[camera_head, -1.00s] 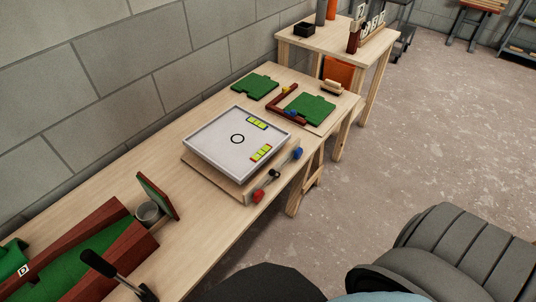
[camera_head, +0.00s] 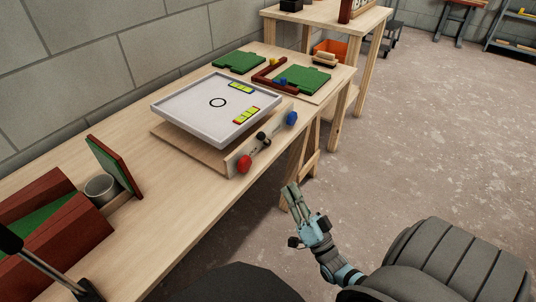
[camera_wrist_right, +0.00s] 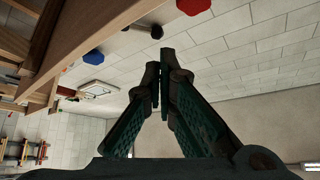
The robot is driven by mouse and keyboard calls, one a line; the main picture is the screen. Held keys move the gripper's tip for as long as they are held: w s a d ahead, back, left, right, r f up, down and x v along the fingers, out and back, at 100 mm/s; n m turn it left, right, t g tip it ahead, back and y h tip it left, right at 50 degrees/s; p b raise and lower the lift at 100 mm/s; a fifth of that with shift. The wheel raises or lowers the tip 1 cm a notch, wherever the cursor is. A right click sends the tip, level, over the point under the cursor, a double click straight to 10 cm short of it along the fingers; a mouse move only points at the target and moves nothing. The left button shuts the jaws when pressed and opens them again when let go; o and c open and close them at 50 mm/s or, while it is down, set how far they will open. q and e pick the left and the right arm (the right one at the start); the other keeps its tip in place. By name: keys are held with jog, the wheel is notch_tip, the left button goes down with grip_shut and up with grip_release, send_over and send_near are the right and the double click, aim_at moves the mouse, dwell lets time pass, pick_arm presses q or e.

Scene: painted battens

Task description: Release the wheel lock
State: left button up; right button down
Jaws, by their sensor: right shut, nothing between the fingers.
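A tilting tray box (camera_head: 228,110) stands on the workbench, with a white board marked by a ring on top. On its front panel are a red knob (camera_head: 244,164), a blue knob (camera_head: 292,118) and a dark knob (camera_head: 263,139) between them. I cannot tell which part is the wheel lock. My right gripper (camera_head: 293,188) is shut and empty, in front of the bench edge, below and apart from the knobs. In the right wrist view its fingertips (camera_wrist_right: 160,65) meet, with the red (camera_wrist_right: 193,6), blue (camera_wrist_right: 86,55) and dark (camera_wrist_right: 156,31) knobs beyond. My left gripper is out of view.
A black-handled lever (camera_head: 10,240) and a red-and-green box (camera_head: 60,240) are at the lower left, near a metal cup (camera_head: 100,188). Green plates (camera_head: 302,80) lie behind the tray. A second table (camera_head: 330,22) stands farther back. Open floor lies right of the bench.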

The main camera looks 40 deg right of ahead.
jog(key=shift+w+r, duration=0.1)
jog(key=b, duration=0.1)
send_near(263, 139)
jog(key=x, duration=0.7)
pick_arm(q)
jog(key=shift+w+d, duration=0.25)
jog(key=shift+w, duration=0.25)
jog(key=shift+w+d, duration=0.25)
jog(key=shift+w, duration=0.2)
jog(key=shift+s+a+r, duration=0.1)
